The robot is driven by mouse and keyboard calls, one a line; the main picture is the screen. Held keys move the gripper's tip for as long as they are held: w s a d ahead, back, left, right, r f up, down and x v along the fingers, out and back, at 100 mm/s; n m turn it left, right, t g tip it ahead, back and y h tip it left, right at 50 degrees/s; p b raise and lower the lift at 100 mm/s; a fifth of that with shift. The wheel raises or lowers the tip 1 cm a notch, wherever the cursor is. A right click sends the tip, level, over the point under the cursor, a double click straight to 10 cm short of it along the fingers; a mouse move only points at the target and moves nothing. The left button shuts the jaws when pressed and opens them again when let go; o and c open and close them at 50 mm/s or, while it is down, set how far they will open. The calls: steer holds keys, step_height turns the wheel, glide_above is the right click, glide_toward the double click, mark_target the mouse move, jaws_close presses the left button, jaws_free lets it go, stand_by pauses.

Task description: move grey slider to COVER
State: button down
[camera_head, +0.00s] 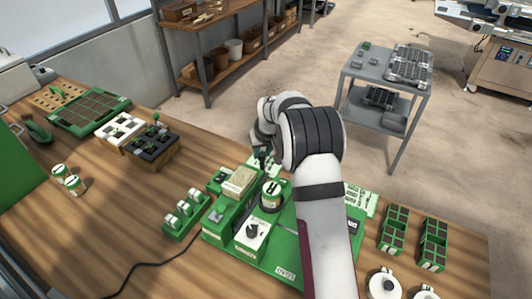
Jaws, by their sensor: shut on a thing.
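The green tray seeder (284,248) stands on the wooden bench in the middle of the view. It carries a beige block (238,182), a round lidded pot (271,195) and a white box with a black knob (252,233). My gripper (262,162) points down at the seeder's far edge, shut on a small part there, seemingly the grey slider. The fingers and the arm hide most of that part, so its position along its track cannot be told. Label plates (286,273) on the front are too small to read surely. My arm covers the seeder's right middle.
A green rack of small pots (184,213) stands close left of the seeder. Seedling trays (120,132) stand at the far left. A black cable (145,268) crosses clear bench at the front left.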

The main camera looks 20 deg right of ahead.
steer(key=c, duration=0.6)
jaws_free()
steer(key=shift+w+a, duration=0.1)
steer(key=shift+a, duration=0.1)
steer(key=shift+c, duration=0.2)
steer(key=v, duration=1.6)
steer(key=shift+f, duration=0.1)
steer(key=s+a+f+m+g, duration=0.1)
steer(key=s+a+m, duration=0.1)
steer(key=s, duration=1)
steer(key=s+a+f+m+g+y, duration=0.1)
steer(key=s+a, duration=0.4)
steer(key=s, duration=0.8)
steer(key=s+a+f+m+g, duration=0.1)
steer(key=s+a+m+g, duration=0.1)
steer(key=s, duration=1)
steer(key=shift+s+a+m+g+y, duration=0.3)
steer(key=shift+s+a+y, duration=0.1)
steer(key=shift+a, duration=0.3)
